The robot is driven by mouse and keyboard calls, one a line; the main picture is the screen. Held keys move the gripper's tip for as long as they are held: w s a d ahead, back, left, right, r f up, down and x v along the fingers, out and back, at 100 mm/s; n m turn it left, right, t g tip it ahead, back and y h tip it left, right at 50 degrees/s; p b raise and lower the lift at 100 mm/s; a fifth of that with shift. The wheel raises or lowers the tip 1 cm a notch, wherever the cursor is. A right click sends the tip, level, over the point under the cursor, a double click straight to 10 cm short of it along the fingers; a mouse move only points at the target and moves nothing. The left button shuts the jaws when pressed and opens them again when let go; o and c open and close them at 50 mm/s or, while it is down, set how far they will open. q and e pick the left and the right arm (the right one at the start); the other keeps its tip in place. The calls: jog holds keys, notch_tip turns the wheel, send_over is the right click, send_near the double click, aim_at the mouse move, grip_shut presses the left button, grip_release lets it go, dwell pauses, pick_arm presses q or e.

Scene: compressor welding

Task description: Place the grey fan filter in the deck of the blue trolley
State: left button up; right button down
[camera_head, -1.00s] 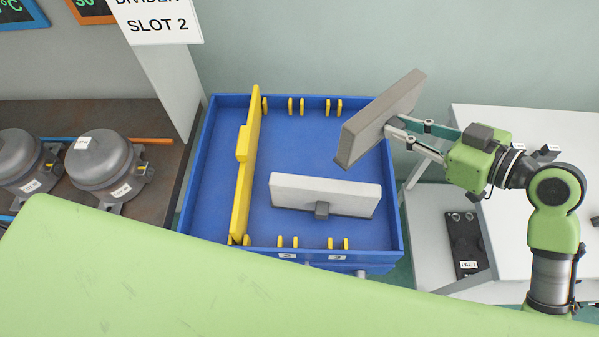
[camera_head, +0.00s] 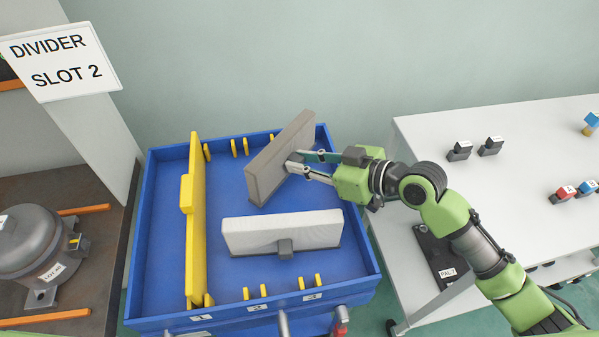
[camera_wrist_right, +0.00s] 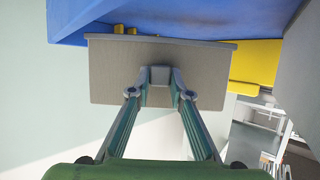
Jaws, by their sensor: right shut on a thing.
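The grey fan filter (camera_head: 282,156) is a flat slab held on edge, tilted and angled, above the back right of the blue trolley's deck (camera_head: 165,250). My right gripper (camera_head: 293,164) is shut on a small block on the filter's face. In the right wrist view the filter (camera_wrist_right: 110,75) fills the middle, with the gripper's fingers (camera_wrist_right: 160,85) closed on its block. Whether the filter's lower edge touches the deck is hard to tell. A second, white filter (camera_head: 282,231) stands in the deck in front of it. My left gripper is not in view.
A yellow divider (camera_head: 196,230) stands lengthwise in the deck's left part. Small yellow pegs (camera_head: 254,293) line the front and back walls. A white table (camera_head: 520,150) stands right, a brown bench with a compressor (camera_head: 35,245) left. A "DIVIDER SLOT 2" sign (camera_head: 62,62) hangs back left.

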jog(key=shift+f, duration=1.5)
jog(key=shift+f, duration=0.2)
jog(key=c, duration=1.8)
grip_release()
jog(key=shift+c, duration=0.2)
jog(key=shift+r, duration=0.3)
jog(key=v, duration=1.2)
